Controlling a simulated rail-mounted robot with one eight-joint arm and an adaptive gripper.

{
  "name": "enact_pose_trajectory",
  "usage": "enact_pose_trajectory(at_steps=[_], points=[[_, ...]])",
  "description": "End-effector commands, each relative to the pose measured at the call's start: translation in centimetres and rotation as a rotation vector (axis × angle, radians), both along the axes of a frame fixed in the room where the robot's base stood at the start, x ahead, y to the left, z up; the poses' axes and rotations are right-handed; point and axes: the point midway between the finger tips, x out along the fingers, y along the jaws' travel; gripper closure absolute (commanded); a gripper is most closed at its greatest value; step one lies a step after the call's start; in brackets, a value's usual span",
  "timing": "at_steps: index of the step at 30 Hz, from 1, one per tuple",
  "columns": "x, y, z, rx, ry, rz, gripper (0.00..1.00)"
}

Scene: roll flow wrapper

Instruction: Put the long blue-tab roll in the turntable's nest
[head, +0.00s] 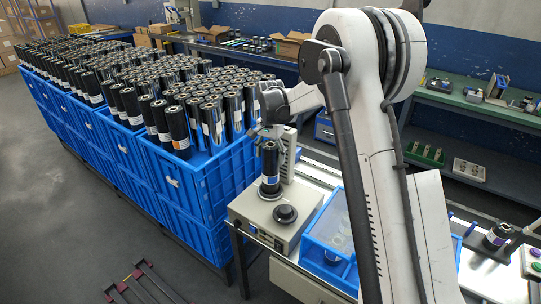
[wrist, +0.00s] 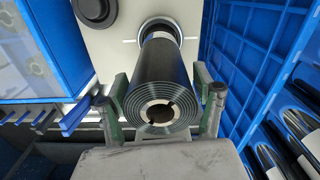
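A long black roll (head: 270,160) stands upright on the grey bench machine (head: 262,224), with a white and blue label near its foot. In the wrist view the roll (wrist: 158,75) shows its layered end and brown core towards me. Its far end sits at a dark round seat with a pale ring (wrist: 156,24); how deeply it is seated is hidden. My gripper (head: 268,133) is at the top of the roll. In the wrist view my gripper (wrist: 161,105) has one green-padded finger on each side of the roll, with gaps showing, so it looks open around it.
A black disc (head: 285,214) lies beside the roll on the machine. A blue clear-lidded box (head: 328,235) stands to the right. Blue crates (head: 190,185) full of black rolls fill the left.

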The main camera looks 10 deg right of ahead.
Motion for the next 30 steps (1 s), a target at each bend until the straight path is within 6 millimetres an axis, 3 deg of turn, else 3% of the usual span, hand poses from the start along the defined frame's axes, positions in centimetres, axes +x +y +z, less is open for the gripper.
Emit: enact_pose_trajectory(at_steps=[13, 30], points=[[0.0, 0.0, 1.0, 0.0, 0.0, 0.0, 0.31], [0.0, 0.0, 11.0, 0.0, 0.0, 0.0, 0.31]])
